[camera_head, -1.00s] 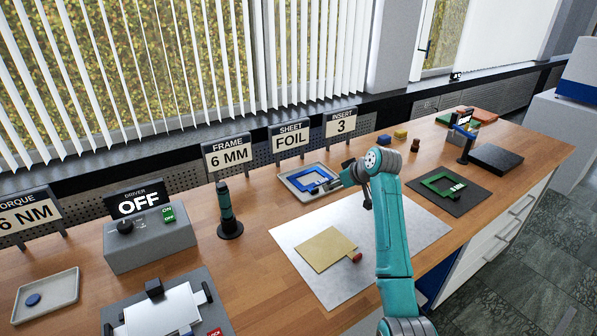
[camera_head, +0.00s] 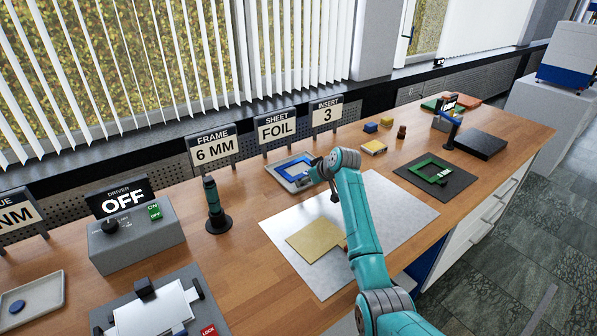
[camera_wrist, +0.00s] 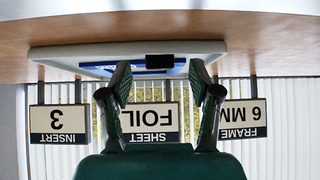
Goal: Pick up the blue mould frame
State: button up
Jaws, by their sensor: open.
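The blue mould frame (camera_head: 290,168) lies in a pale shallow tray (camera_head: 280,179) on the wooden bench, below the FOIL sign. Its near right part is hidden by my gripper (camera_head: 313,180) in the head view. In the wrist view the tray (camera_wrist: 60,55) appears upside down and edge-on, with part of the blue frame (camera_wrist: 148,72) and a black block (camera_wrist: 174,61) on it. My gripper (camera_wrist: 158,74) is open and empty there, its two fingers spread at the tray's near side. I cannot tell whether a finger touches the frame.
Signs reading FRAME 6 MM (camera_head: 213,149), SHEET FOIL (camera_head: 277,130) and INSERT 3 (camera_head: 324,114) stand behind the tray. A dark upright driver (camera_head: 215,205) stands to the left. A green frame (camera_head: 432,172) lies on a dark mat to the right. A tan sheet (camera_head: 314,241) lies on the metal plate.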

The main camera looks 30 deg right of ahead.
jog(key=shift+w+f, duration=0.5)
jog(key=shift+c, duration=0.2)
grip_shut()
jog(key=shift+r, duration=0.1)
